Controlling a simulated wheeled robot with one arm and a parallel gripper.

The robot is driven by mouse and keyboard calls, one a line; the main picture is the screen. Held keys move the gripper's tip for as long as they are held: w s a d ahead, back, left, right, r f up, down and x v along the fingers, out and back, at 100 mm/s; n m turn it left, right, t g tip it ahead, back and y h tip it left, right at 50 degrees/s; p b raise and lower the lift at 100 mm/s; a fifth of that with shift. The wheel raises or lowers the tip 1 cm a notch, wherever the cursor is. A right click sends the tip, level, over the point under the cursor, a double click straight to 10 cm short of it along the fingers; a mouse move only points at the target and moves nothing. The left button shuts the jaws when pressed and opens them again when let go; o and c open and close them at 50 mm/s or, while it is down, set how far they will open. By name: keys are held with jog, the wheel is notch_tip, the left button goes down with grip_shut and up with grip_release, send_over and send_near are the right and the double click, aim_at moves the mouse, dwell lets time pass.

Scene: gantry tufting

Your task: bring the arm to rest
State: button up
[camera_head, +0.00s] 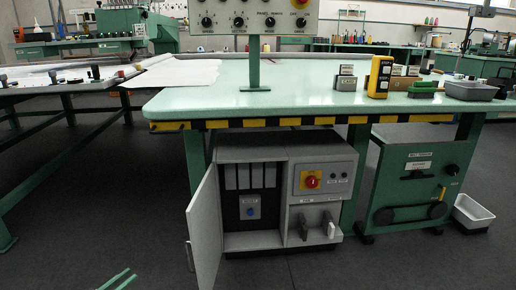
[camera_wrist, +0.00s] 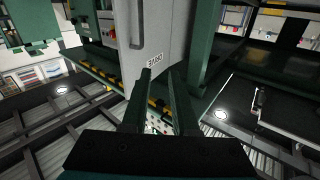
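My gripper (camera_wrist: 161,72) shows in the wrist view with its two dark green fingers apart and nothing between them. In the head view two green finger tips (camera_head: 120,279) show at the bottom left edge, over the floor. The grey cabinet (camera_head: 256,150) under the table stands with its door (camera_head: 207,232) swung open to the left. In the wrist view the door (camera_wrist: 168,30), with a bar handle (camera_wrist: 136,25) and an upside-down label, lies beyond the fingertips. I cannot tell the exact gap, but no contact shows.
The green table (camera_head: 300,97) has a striped front edge and holds a yellow control box (camera_head: 380,76) and a grey tray (camera_head: 471,90). A tufting frame table (camera_head: 60,80) stands at left. A white bin (camera_head: 473,212) sits on the floor at right. Open floor lies in front.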

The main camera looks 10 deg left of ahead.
jog(key=w+r+n+t+y, duration=0.35)
jog(key=w+r+y, duration=0.55)
jog(key=w+r, duration=1.45)
jog(key=w+d+r+n+g+y, duration=0.55)
jog(key=d+r, duration=0.25)
jog(key=d, duration=0.3)
jog(key=s+d+f+g+h, duration=0.1)
jog(key=s+d+f+g, duration=0.4)
jog(key=d, duration=0.6)
jog(key=s+d+f+g+h, duration=0.1)
jog(key=s+d+f+h, duration=0.1)
jog(key=s+d, duration=0.7)
jog(key=s+d+f+g+h, duration=0.15)
jog(key=s+d+f, duration=0.25)
jog(key=d, duration=0.8)
jog(key=s+d+f+m+g+h, duration=0.1)
jog(key=s+d+f+g, duration=0.15)
jog(key=s+d, duration=0.65)
jog(key=s+d+f+m+g+h, duration=0.1)
jog(key=s+d+f+m+g, duration=0.2)
jog(key=s, duration=1)
jog(key=s+d+f+g+h, duration=0.1)
jog(key=s+d+f+g, duration=0.15)
jog(key=s+d, duration=0.7)
notch_tip(320, 180, up, 8)
jog(key=s+a+g+p, duration=0.1)
jog(key=s+p, duration=0.1)
jog(key=p, duration=0.5)
jog(key=shift+a, duration=0.2)
